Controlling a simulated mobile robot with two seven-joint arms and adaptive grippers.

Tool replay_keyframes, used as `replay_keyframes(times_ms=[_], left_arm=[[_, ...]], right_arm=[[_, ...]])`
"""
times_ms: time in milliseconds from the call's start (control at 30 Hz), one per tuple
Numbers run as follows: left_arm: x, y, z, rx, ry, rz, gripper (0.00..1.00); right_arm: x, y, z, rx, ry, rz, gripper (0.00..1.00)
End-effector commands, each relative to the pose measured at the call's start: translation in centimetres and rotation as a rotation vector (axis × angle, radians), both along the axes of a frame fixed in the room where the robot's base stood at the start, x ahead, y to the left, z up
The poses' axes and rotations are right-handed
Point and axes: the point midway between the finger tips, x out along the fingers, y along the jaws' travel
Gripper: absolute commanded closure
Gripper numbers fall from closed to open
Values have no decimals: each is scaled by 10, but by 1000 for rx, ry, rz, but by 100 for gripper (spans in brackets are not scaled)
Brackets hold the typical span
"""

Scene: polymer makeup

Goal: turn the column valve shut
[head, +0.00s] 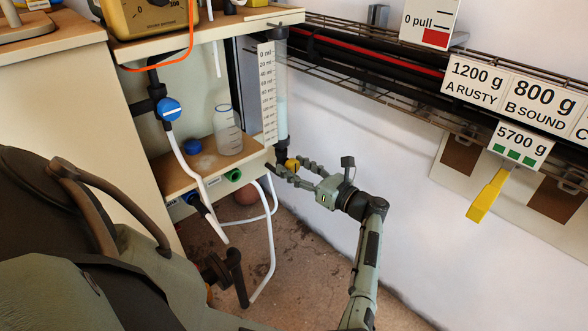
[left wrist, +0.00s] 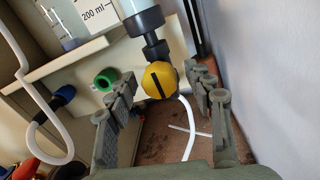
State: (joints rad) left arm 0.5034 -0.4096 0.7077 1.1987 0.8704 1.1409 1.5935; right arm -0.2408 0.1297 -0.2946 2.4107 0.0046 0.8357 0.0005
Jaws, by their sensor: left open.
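The column (head: 281,95) is a clear upright tube beside a printed millilitre scale. Its lower end shows in the left wrist view (left wrist: 145,20), with a dark fitting below it. The column valve is a round yellow knob (head: 292,164) under the column. In the left wrist view the yellow knob (left wrist: 165,73) bears a dark line, roughly along the column's axis. My left gripper (head: 290,169) is open around the knob's front, one finger at each side. In the left wrist view both fingers (left wrist: 160,80) stand apart from the knob. My right gripper is not in view.
A shelf (head: 185,178) left of the column holds a clear bottle (head: 227,135) and a blue cap (head: 193,146). A green fitting (head: 233,175) and white hoses (head: 270,235) are close by. A rail with signs (head: 515,95) and a yellow handle (head: 487,197) is at right.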

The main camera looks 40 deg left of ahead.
Motion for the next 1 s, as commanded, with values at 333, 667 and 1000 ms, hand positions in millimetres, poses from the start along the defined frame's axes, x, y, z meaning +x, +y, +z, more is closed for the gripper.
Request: replay_keyframes(times_ms=[333, 667, 1000], left_arm=[[0, 3, 1, 0, 0, -1, 54], [0, 3, 0, 1, 0, -1, 95], [0, 3, 0, 5, 46, 0, 97]], right_arm=[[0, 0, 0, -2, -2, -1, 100], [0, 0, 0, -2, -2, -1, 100], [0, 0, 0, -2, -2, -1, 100]])
